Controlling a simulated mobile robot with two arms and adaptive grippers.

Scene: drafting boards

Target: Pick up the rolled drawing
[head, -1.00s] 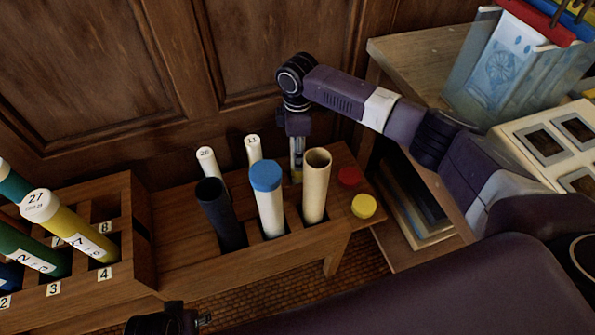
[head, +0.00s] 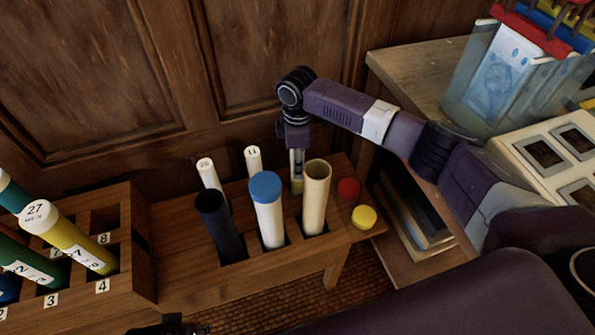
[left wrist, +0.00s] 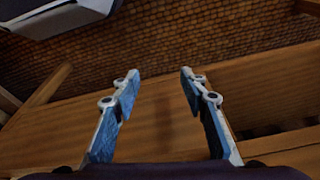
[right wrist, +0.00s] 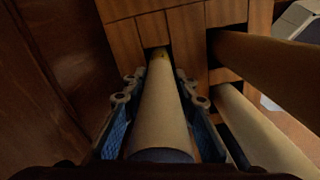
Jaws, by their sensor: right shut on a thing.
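My right gripper (head: 297,168) reaches down behind the open cream tube (head: 316,196) at the back right of the wooden rack (head: 180,240). In the right wrist view its fingers (right wrist: 155,90) are shut around a pale cream roll (right wrist: 160,108), which I take as the rolled drawing. The roll's far end stands in a square rack slot, and its near end looks dark. In the head view it is mostly hidden, with a small yellowish bit (head: 297,187) below the fingers. My left gripper (left wrist: 160,90) is open and empty above wood and woven flooring.
Close by stand a blue-capped tube (head: 267,205), a black tube (head: 218,225) and white rolls marked 20 (head: 210,175) and 11 (head: 254,160). A numbered rack (head: 125,240) stands left. Wood panelling rises behind.

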